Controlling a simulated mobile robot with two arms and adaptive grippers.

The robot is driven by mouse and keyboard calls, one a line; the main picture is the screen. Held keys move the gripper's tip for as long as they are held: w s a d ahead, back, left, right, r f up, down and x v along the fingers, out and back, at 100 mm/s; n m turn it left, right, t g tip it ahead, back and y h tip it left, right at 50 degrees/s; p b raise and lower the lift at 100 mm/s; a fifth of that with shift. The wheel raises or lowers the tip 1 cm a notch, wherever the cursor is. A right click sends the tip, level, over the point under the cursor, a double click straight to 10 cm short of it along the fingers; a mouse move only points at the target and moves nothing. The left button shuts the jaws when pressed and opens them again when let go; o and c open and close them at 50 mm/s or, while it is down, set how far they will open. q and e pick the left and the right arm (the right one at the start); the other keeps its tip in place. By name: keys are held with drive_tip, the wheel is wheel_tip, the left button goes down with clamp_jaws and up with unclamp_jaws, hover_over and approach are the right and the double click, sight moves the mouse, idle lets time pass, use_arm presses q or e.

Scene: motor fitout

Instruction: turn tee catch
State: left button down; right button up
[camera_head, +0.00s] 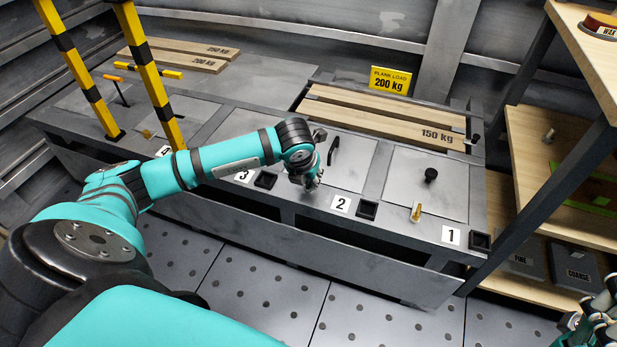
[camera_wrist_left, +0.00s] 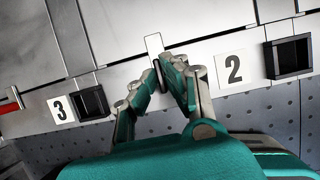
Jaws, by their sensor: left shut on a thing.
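In the wrist view my left gripper (camera_wrist_left: 164,72) is shut at the front edge of a hatch panel, between the labels 3 and 2. It grips a small catch, mostly hidden between the fingertips. A pale upright plate (camera_wrist_left: 153,44) shows just behind them. In the head view my left gripper (camera_head: 311,181) reaches down to the same edge, and the catch is hidden there. A brass catch (camera_head: 416,212) stands at the front edge of panel 1. My right gripper (camera_head: 597,325) is only partly in view at the lower right corner, apart from the bench.
Panel 2 has a black handle (camera_head: 334,150); panel 1 has a black knob (camera_head: 431,175). Black square sockets, one of them beside label 2 (camera_head: 367,210), line the front edge. Wooden planks (camera_head: 390,115) lie behind. Yellow-black posts (camera_head: 150,75) rise at left; a shelf rack (camera_head: 560,185) stands right.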

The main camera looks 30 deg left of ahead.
use_arm(q)
drive_tip(key=c, duration=1.4)
unclamp_jaws()
drive_tip(key=shift+c, duration=0.2)
drive_tip(key=shift+r, duration=0.1)
drive_tip(key=v, duration=1.1)
drive_tip(key=shift+r, duration=0.4)
drive_tip(key=shift+s, duration=0.15)
